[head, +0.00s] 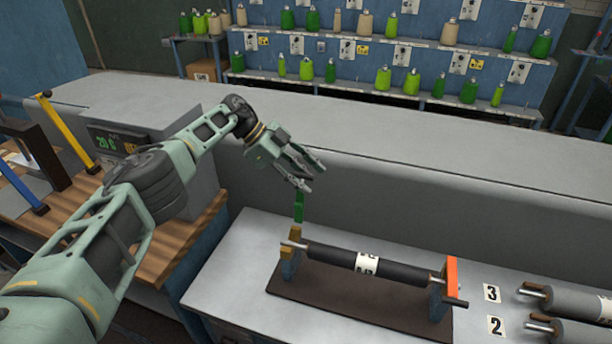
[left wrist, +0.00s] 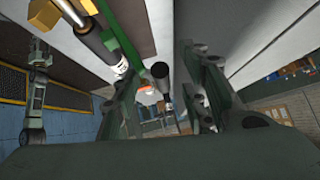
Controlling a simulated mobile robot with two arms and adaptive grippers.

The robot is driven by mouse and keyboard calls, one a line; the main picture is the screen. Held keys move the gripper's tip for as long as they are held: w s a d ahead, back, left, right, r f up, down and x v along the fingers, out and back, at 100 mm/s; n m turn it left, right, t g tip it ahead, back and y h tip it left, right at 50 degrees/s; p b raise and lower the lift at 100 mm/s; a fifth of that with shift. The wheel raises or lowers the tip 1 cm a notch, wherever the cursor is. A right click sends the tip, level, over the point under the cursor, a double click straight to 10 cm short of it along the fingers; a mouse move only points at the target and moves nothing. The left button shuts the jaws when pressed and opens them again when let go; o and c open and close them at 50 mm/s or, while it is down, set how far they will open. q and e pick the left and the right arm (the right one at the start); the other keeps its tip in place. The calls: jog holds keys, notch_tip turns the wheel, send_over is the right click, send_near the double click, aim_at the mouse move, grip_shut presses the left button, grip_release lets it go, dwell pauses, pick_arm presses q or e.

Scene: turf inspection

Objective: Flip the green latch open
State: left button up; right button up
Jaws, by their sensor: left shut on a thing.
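The green latch (head: 299,207) stands upright at the left bracket (head: 290,252) of a roller stand. The black roller (head: 335,257) with a white label lies across this stand, with an orange-topped bracket (head: 450,278) at its right end. My left gripper (head: 308,178) is at the upper end of the latch, its fingers angled down and to the right. It is shut on the latch, though the contact is hard to see. In the left wrist view the latch (left wrist: 122,45) shows beside the left finger.
The stand sits on a dark mat (head: 345,308) on a grey bench. More rollers (head: 575,300) lie at the right by cards 2 and 3. A long grey ledge (head: 400,160) runs behind. A display box (head: 150,140) stands left.

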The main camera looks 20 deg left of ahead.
pick_arm(q)
jog(key=v, duration=1.2)
pick_arm(e)
jog(key=shift+w+a, duration=0.15)
jog(key=shift+a, duration=0.15)
pick_arm(q)
jog(key=shift+d, duration=0.1)
pick_arm(e)
jog(key=shift+r, duration=0.2)
pick_arm(q)
jog(key=shift+f, duration=0.1)
